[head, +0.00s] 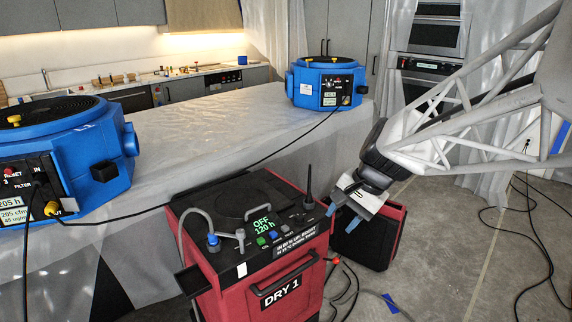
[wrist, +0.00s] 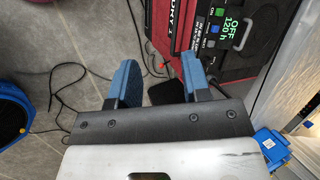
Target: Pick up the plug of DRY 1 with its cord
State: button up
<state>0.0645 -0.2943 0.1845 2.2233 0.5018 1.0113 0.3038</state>
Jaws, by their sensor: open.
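DRY 1 (head: 262,230) is a red machine with a black top and a display reading OFF 120 h. It also shows at the upper right of the wrist view (wrist: 212,62). Black cord (head: 350,285) lies in loops on the floor at its right side. A small red-orange piece (head: 336,261) shows by these loops, and also in the wrist view (wrist: 164,63); I cannot tell whether it is the plug. My gripper (head: 341,216) is open, above the floor to the right of DRY 1. Its blue fingers (wrist: 160,78) hold nothing.
A second red case (head: 388,238) stands behind my gripper. Blue machines stand on the covered counter, left (head: 75,150) and back (head: 325,83). A black cord crosses the counter's front. More cord (head: 530,240) lies at the right. Floor between is mostly clear.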

jog(key=w+f+m+y, duration=0.2)
jog(key=w+m, duration=0.2)
jog(key=w, duration=0.7)
jog(key=m+t+y, duration=0.4)
jog(key=m+y, duration=0.2)
jog(key=m, duration=0.5)
send_near(309, 197)
jog(key=w+a, duration=0.1)
jog(key=w+a+r, duration=0.1)
jog(key=w+a, duration=0.1)
jog(key=shift+a+r, duration=0.1)
jog(key=shift+r, duration=0.1)
jog(key=shift+x, duration=1.25)
jog(key=shift+a, duration=0.1)
jog(key=shift+x, duration=2.55)
jog(key=shift+s, duration=0.1)
